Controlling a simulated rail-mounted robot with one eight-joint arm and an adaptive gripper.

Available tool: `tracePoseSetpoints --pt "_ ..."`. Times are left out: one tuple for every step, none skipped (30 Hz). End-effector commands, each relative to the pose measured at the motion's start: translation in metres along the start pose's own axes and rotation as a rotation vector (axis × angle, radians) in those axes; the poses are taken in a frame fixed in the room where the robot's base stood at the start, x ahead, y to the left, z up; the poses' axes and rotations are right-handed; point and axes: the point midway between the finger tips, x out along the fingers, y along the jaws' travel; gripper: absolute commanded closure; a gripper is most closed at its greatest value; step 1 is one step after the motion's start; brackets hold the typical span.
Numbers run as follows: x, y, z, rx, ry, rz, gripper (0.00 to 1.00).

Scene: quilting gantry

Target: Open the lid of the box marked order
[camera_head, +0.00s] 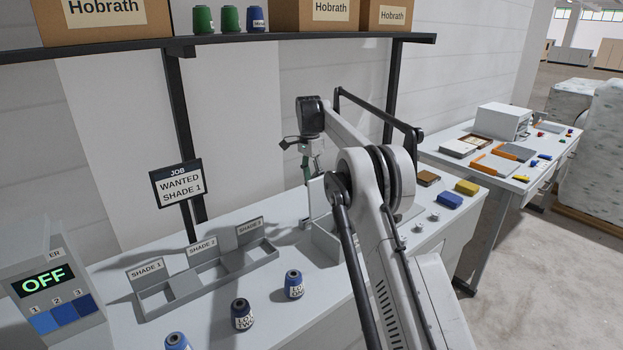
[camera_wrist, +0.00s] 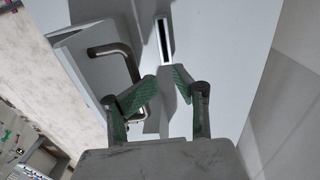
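A pale grey box (camera_head: 322,238) stands on the table behind my arm, which hides much of it. A light upright panel (camera_head: 317,198) shows at its back, below my gripper; it may be its lid. No "order" marking is readable. In the wrist view, a grey panel (camera_wrist: 88,62) carries a curved bar handle (camera_wrist: 128,58). My gripper (camera_wrist: 164,75) has its green-padded fingertips apart, with nothing clearly held between them. The handle runs close to the left finger; I cannot tell whether they touch. In the head view my gripper (camera_head: 305,165) hangs above the box.
A job sign (camera_head: 178,184) stands behind. A shelf (camera_head: 235,40) with cartons overhangs the table. Yellow (camera_head: 467,187) and blue (camera_head: 450,201) blocks lie right of my arm.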

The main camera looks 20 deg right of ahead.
Motion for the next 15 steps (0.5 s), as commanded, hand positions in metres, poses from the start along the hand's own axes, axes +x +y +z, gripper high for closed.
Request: tracePoseSetpoints --pt "-0.002 0.000 -0.001 0.000 0.000 0.001 0.72" --pt "-0.004 0.000 -0.001 0.000 0.000 0.001 0.72" --pt "-0.007 0.000 -0.001 0.000 0.000 0.000 0.72" --pt "-0.011 0.000 -0.001 0.000 0.000 0.000 0.72" --pt "-0.015 0.000 0.000 0.000 0.000 0.000 0.72" --pt "-0.020 0.000 0.000 0.000 0.000 0.000 0.72" --pt "-0.025 0.000 0.000 0.000 0.000 0.000 0.72" --pt "-0.029 0.000 0.000 0.000 0.000 0.000 0.72" --pt "-0.035 0.000 0.000 0.000 0.000 0.000 0.72" --pt "-0.040 0.000 0.000 0.000 0.000 0.000 0.72" --pt "-0.044 0.000 0.000 0.000 0.000 0.000 0.72" --pt "-0.050 0.000 0.000 0.000 0.000 0.000 0.72" --pt "-0.053 0.000 0.000 0.000 0.000 0.000 0.72" --pt "-0.056 0.000 0.000 0.000 0.000 0.000 0.72" --pt "-0.059 -0.001 0.000 0.000 0.000 0.000 0.72"
